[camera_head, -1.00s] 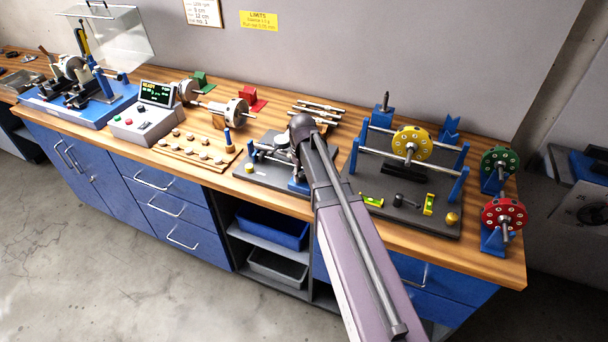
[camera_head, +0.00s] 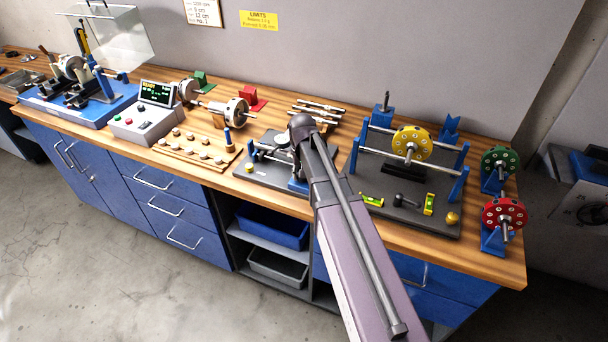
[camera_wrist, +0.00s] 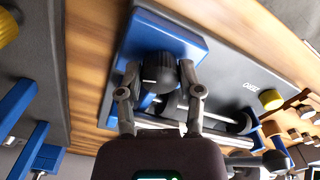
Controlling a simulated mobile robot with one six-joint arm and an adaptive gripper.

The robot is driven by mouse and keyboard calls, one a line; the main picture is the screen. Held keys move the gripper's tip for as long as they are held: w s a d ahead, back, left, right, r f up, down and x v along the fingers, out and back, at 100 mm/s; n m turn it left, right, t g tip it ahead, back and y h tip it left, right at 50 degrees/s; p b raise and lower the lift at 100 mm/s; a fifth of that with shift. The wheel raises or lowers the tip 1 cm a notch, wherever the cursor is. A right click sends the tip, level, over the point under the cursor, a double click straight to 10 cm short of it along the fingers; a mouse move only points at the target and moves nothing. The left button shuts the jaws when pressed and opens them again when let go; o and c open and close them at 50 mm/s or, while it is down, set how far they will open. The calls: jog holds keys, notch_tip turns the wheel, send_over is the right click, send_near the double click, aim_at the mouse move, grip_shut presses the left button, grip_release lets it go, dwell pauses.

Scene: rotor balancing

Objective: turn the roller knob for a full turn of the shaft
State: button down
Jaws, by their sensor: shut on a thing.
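The black ribbed roller knob (camera_wrist: 158,73) with a white mark on its face shows in the wrist view, in front of a blue block (camera_wrist: 165,40). My gripper (camera_wrist: 158,85) has one finger on each side of the knob and is shut on it. A bright steel shaft (camera_wrist: 205,111) runs to the right from behind the right finger. In the head view my arm hides the knob and the gripper. Part of the dark base plate (camera_head: 252,178) with its blue posts shows left of my arm.
A larger stand (camera_head: 385,212) with a yellow rotor (camera_head: 411,143) is close on the right. A wooden weight board (camera_head: 185,158) and a control box (camera_head: 145,120) stand on the left. Green (camera_head: 500,160) and red (camera_head: 503,213) rotors stand at the right end.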

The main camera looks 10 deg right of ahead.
jog(key=shift+m, duration=1.7)
jog(key=shift+c, duration=1.3)
grip_release()
